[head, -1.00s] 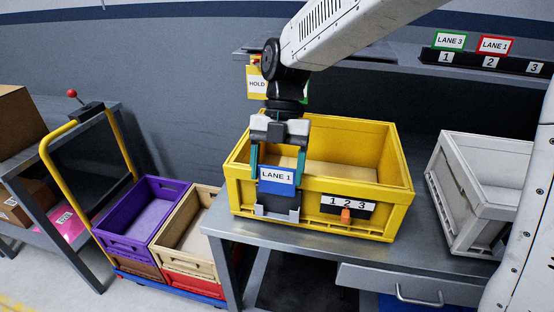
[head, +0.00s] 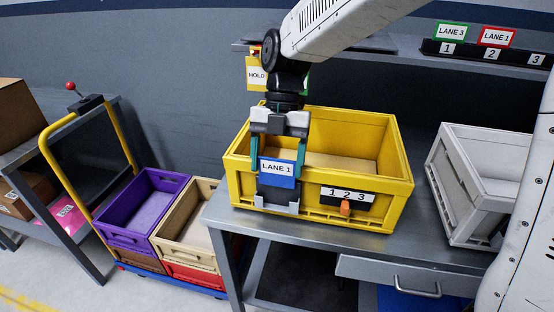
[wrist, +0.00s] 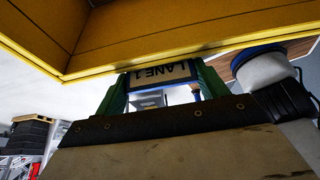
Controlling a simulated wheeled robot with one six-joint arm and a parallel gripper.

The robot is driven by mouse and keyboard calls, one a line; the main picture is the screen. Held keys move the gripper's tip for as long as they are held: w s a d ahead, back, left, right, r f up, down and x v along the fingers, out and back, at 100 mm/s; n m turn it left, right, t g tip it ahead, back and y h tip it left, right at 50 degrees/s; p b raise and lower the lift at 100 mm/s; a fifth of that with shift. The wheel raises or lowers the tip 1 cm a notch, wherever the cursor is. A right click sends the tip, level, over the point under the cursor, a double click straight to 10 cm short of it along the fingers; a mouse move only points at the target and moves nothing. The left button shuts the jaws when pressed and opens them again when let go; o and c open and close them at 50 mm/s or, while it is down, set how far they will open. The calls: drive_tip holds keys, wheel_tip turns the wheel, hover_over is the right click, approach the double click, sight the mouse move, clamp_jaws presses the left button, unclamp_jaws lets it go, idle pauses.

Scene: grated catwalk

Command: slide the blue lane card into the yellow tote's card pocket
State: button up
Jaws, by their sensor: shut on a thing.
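The blue lane card (head: 278,182) has a white LANE 1 label and stands upright between the teal fingers of my gripper (head: 279,172). My gripper is shut on it at its two side edges. The yellow tote (head: 392,190) stands on the bench. Its card pocket (head: 277,207) is on the left of its front wall, a dark back with grey lips. The card is in front of that wall, just above the lips; its exact gap to the wall is unclear. In the wrist view the card (wrist: 160,75) shows between the fingers, near the tote's rim (wrist: 130,66).
A 1-2-3 strip (head: 347,194) with an orange pointer (head: 345,208) is right of the pocket. A grey tote (head: 470,190) stands to the right. Purple (head: 125,235) and tan (head: 185,255) totes sit lower left. A rack (head: 490,53) holds LANE 3 and LANE 1 cards.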

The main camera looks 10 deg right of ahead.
idle(0.3)
drive_tip(key=shift+f, duration=0.55)
drive_tip(key=o, duration=1.1)
drive_tip(key=shift+c, duration=0.2)
drive_tip(key=shift+o, duration=0.2)
drive_tip(key=shift+r, duration=0.15)
drive_tip(key=shift+r, duration=3.95)
